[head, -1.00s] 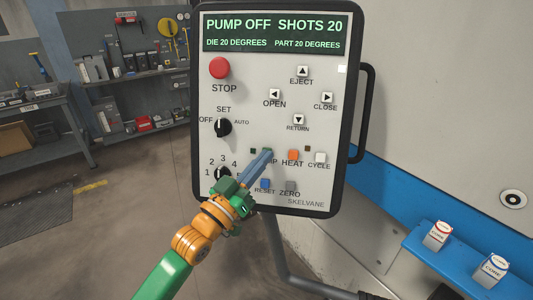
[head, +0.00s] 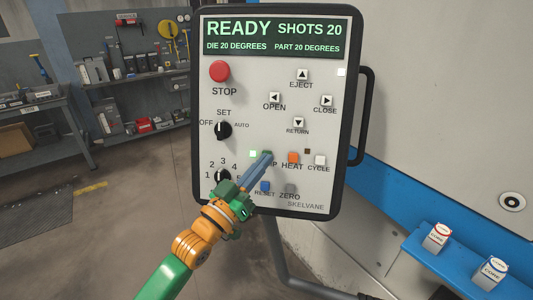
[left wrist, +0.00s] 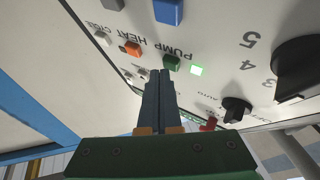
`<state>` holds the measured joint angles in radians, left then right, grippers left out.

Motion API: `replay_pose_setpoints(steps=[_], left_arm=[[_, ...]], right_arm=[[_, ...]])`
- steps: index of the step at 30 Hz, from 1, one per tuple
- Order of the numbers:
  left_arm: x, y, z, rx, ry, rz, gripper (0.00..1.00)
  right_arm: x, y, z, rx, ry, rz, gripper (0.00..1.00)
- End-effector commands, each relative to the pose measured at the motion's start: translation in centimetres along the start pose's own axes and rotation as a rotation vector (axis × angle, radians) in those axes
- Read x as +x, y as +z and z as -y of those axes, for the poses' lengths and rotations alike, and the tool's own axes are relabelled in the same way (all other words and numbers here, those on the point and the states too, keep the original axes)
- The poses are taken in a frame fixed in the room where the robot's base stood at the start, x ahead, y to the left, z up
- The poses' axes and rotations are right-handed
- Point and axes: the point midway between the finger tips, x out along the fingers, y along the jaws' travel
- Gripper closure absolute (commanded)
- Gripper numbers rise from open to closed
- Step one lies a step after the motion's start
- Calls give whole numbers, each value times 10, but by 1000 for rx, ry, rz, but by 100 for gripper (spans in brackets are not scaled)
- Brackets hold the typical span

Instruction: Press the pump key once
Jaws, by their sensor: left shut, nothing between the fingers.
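The control panel (head: 240,100) stands upright, its display (head: 265,47) reading READY, SHOTS 20, die and part 20 degrees. My left gripper (head: 268,155) is shut and empty, its fingertips at the pump key in the panel's lower part. The fingers hide most of that key and its label in the head view. In the left wrist view the green pump key (left wrist: 172,62) shows just beyond the fingertips (left wrist: 158,73). I cannot tell whether they touch. The square lamp (head: 253,154) beside the key is lit green. My right gripper is not in view.
The orange HEAT key (head: 293,158), white CYCLE key (head: 320,160) and blue RESET key (head: 265,187) are close by. A rotary knob (head: 222,175) is left of my gripper. The red STOP button (head: 219,71) is higher up. A blue shelf (head: 450,262) holds two small boxes.

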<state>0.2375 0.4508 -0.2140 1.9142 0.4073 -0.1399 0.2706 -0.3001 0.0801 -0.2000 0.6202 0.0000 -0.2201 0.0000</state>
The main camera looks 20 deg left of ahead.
Motion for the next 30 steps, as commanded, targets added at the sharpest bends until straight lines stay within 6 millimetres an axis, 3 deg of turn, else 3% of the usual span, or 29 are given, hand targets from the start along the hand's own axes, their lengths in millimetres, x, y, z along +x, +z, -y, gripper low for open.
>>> replay_pose_setpoints(steps=[3,14,24,30], left_arm=[[-4,-6,-4,-1,0,1,100],[-8,-8,-6,-1,-1,1,100],[-31,-27,-24,-1,-1,1,100],[-40,-31,-30,0,0,-1,100]], right_arm=[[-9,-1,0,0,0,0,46],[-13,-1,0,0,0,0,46],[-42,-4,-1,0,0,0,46],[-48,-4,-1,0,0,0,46]])
